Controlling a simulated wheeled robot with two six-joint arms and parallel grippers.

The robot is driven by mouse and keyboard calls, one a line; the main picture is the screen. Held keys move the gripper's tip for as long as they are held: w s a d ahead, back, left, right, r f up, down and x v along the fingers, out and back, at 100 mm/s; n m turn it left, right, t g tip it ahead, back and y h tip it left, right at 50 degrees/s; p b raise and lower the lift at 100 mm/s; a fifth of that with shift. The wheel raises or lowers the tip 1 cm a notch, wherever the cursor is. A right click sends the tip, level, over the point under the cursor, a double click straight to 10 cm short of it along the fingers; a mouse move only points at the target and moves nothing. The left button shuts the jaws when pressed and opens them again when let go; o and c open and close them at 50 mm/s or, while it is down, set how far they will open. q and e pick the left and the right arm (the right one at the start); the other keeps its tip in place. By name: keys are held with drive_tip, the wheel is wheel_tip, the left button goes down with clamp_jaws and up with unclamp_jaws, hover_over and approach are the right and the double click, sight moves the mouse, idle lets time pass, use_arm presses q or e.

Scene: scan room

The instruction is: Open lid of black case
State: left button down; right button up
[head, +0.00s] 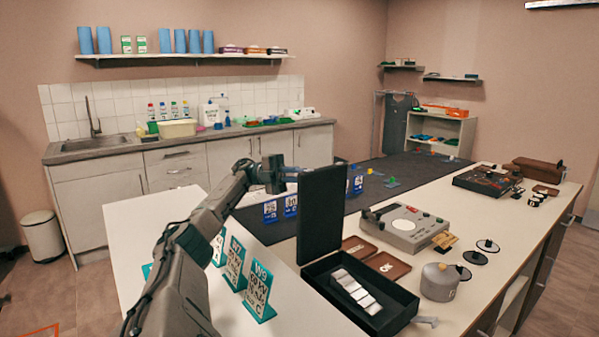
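The black case (398,317) stands on the white worktop at the lower centre. Its lid (321,215) is up, standing about vertical along the case's back left side. Several white pieces (356,290) lie in a row inside the open case. My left arm comes in from the lower left, and my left gripper (286,173) is at the upper left edge of the lid. Its fingers are small and dark against the lid, so I cannot tell whether they are open, shut or touching it. My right gripper is not in view.
Teal-framed number cards (258,291) stand left of the case. Brown trays (388,266), a grey device (405,229) and a grey round pot (439,282) are behind and to its right. The white worktop is clear at the far left.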

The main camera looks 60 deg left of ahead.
use_arm(q)
drive_tip(key=shift+f, duration=0.1)
idle(0.3)
drive_tip(key=c, duration=1.5)
unclamp_jaws()
